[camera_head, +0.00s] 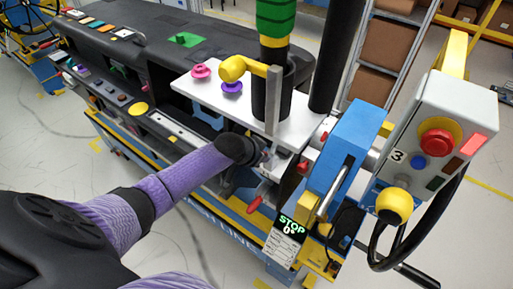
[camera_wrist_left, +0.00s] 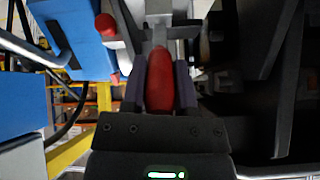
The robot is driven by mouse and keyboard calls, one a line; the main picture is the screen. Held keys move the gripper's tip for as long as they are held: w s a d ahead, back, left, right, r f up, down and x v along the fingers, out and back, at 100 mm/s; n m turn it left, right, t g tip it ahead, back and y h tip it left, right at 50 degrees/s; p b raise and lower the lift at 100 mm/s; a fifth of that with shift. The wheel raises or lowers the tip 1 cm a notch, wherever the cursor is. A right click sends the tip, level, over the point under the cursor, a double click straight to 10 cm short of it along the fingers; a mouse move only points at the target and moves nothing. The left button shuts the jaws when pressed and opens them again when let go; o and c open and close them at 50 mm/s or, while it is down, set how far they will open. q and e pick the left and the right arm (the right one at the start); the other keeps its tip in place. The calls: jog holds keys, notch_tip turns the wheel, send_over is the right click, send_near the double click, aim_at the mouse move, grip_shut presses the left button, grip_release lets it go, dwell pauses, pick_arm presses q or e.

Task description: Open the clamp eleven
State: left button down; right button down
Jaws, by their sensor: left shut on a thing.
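My left gripper (camera_head: 268,160) reaches in from the left, to the module's near right end by the white plate. In the left wrist view its two dark fingers (camera_wrist_left: 160,85) are shut on a red clamp handle (camera_wrist_left: 160,82), one on each side. The handle's grey metal arm (camera_wrist_left: 157,22) runs away from the gripper. The held handle is mostly hidden by the gripper in the head view. Another red handle (camera_head: 254,205) sticks out just below the gripper. No number eleven is readable on any clamp. My right gripper is not in view.
A blue block (camera_head: 343,145) and a control box (camera_head: 436,135) with a red button stand right of the gripper. A white plate (camera_head: 210,88) carries pink and purple knobs. The black dashboard (camera_head: 140,45) lies behind.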

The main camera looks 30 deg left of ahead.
pick_arm(q)
jog(key=shift+w+r+g, duration=0.5)
jog(key=shift+w+g, duration=0.1)
jog(key=shift+g, duration=0.2)
jog(key=shift+w+d+r+g, duration=0.15)
jog(key=shift+w+g, duration=0.2)
jog(key=shift+g, duration=0.25)
jog(key=shift+w+a+r+g, duration=0.15)
jog(key=shift+w+g, duration=0.2)
jog(key=shift+g, duration=0.25)
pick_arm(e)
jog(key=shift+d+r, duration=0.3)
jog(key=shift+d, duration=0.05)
pick_arm(q)
jog(key=shift+d, duration=0.1)
jog(key=shift+c, duration=2)
grip_release()
jog(key=shift+w, duration=0.1)
jog(key=shift+p+v, duration=0.75)
jog(key=shift+v, duration=0.95)
jog(key=s+p, duration=0.2)
jog(key=s, duration=1)
jog(key=shift+a+f, duration=0.25)
jog(key=shift+a, duration=0.2)
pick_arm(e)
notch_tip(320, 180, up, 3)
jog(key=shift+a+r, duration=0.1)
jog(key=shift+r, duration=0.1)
